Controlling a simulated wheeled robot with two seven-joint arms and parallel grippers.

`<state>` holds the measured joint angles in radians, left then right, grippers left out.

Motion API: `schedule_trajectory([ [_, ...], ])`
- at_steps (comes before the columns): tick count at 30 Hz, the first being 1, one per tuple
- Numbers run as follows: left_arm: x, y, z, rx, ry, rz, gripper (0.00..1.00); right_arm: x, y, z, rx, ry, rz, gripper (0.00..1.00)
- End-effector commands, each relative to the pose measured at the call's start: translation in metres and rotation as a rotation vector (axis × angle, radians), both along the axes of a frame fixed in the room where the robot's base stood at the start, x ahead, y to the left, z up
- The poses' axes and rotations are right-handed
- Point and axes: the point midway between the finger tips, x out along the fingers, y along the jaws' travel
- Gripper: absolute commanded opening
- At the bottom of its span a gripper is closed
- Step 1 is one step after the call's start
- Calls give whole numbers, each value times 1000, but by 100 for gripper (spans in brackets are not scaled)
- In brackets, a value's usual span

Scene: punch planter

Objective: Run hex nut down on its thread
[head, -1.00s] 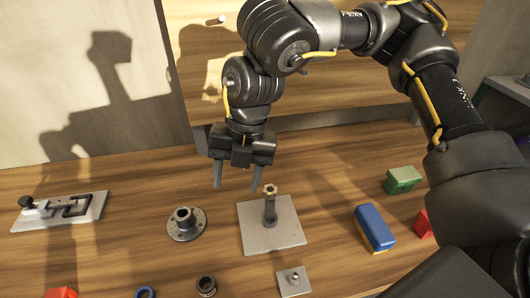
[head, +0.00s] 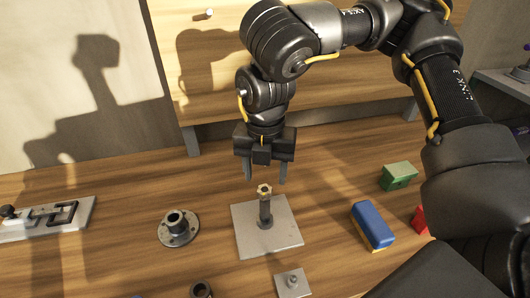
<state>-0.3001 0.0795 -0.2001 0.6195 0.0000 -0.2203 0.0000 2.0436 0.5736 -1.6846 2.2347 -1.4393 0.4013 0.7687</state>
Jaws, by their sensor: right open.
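A brass-coloured hex nut (head: 264,188) sits at the top of a dark upright threaded post (head: 265,211). The post stands on a square grey base plate (head: 282,237) on the wooden table. My right gripper (head: 265,180) points down with its two fingers spread, just above and behind the post in the picture. I cannot tell whether the fingertips are level with the nut; they do not grip it. My left gripper is not in view.
A flanged dark hub (head: 178,229) lies left of the plate, and a latch board (head: 45,219) is farther left. A small plate with a stud (head: 292,283) is in front. A blue and yellow block (head: 372,227), a green block (head: 398,176) and a red block (head: 420,221) lie right.

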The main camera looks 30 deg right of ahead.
Motion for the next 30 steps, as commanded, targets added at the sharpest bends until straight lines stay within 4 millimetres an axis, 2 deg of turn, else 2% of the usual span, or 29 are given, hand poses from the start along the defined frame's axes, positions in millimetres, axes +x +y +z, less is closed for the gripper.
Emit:
schedule_trajectory([
  [3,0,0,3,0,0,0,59,-1,0,-17,0,3,1,55],
  [9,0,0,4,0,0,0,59,0,0,-35,1,1,0,55],
  [20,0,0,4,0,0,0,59,0,0,-39,2,-1,1,53],
  [30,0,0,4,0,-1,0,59,0,0,-38,1,-1,1,9],
])
